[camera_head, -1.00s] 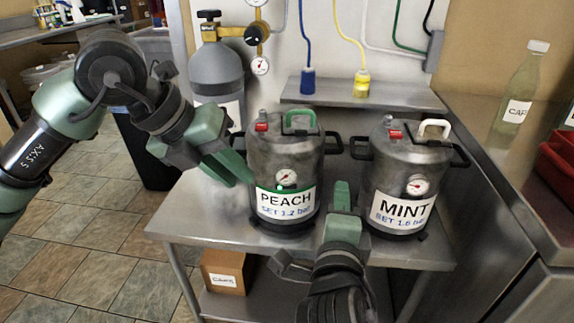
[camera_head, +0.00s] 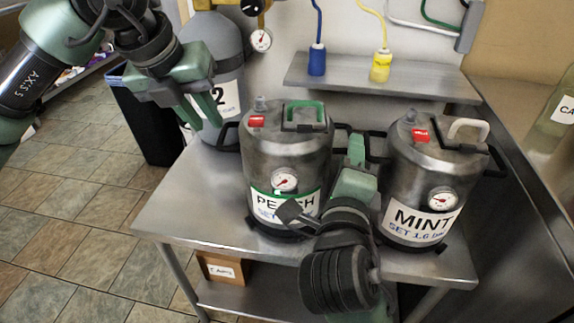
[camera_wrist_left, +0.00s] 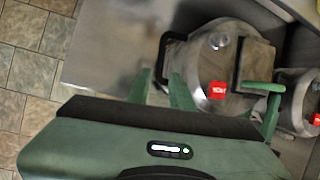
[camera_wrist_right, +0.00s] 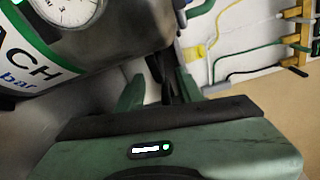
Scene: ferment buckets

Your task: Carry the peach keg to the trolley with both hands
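The peach keg (camera_head: 287,165), a steel cylinder with a green top handle, red tag, gauge and PEACH label, stands upright on a steel table (camera_head: 190,200). It has black side handles. My left gripper (camera_head: 203,112) is open and empty, above and left of the keg's left handle (camera_wrist_left: 172,50). My right gripper (camera_head: 357,160) is low at the keg's right side. In the right wrist view its fingers (camera_wrist_right: 158,92) are apart, with the dark right handle (camera_wrist_right: 168,75) showing between them; contact is unclear. My right arm hides part of the label. I cannot make out a trolley.
The mint keg (camera_head: 432,170) stands close on the right, leaving a narrow gap for my right gripper. A grey gas cylinder (camera_head: 212,55) is behind left. A wall shelf (camera_head: 430,85) holds blue and yellow fittings. A box (camera_head: 222,268) sits below.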

